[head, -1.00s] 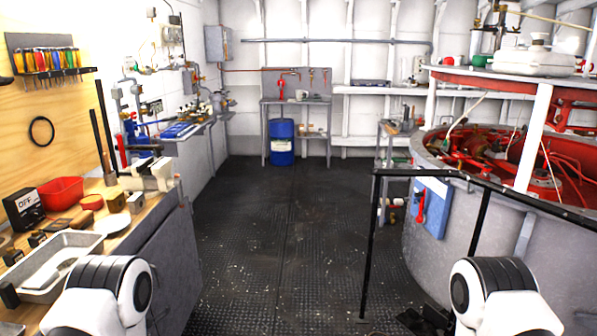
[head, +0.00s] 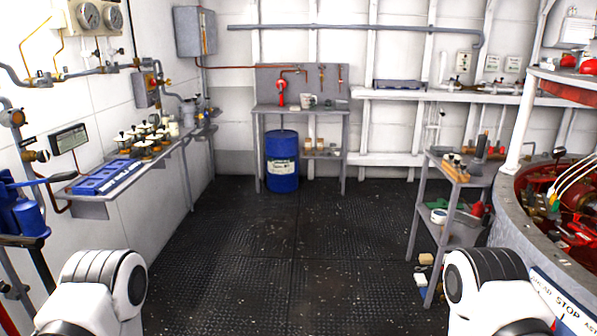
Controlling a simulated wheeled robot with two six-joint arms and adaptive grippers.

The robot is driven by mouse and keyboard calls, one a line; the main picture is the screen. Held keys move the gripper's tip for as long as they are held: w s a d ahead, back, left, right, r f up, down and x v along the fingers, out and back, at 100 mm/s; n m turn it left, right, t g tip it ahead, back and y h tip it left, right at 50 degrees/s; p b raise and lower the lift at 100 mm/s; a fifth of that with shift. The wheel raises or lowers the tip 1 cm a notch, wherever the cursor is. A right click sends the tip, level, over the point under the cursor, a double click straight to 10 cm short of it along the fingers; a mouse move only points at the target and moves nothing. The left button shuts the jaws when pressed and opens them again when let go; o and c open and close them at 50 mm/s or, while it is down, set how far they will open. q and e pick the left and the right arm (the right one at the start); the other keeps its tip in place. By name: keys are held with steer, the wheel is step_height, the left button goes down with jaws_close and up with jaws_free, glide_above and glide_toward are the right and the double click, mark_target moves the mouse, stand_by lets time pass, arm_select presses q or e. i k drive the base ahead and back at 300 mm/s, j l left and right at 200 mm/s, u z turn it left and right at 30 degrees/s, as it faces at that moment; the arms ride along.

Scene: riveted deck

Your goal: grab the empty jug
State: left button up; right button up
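A small pale vessel (head: 308,101), perhaps a jug, stands on the grey bench (head: 262,108) against the far wall. It is too small to tell whether it is empty. A darker small item (head: 328,104) sits just right of it. Only white links of my two arms show at the bottom corners of the head view. Both grippers are out of view, and the bench is well beyond my arms.
The black deck ahead is clear. A blue drum (head: 282,163) stands under the bench's left part. A wall shelf (head: 165,160) with a blue tray (head: 107,177) runs along the left. A grey shelf unit (head: 455,178) and round red machinery (head: 580,195) stand right.

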mark_target(305, 98)
steer(key=i, duration=3.5)
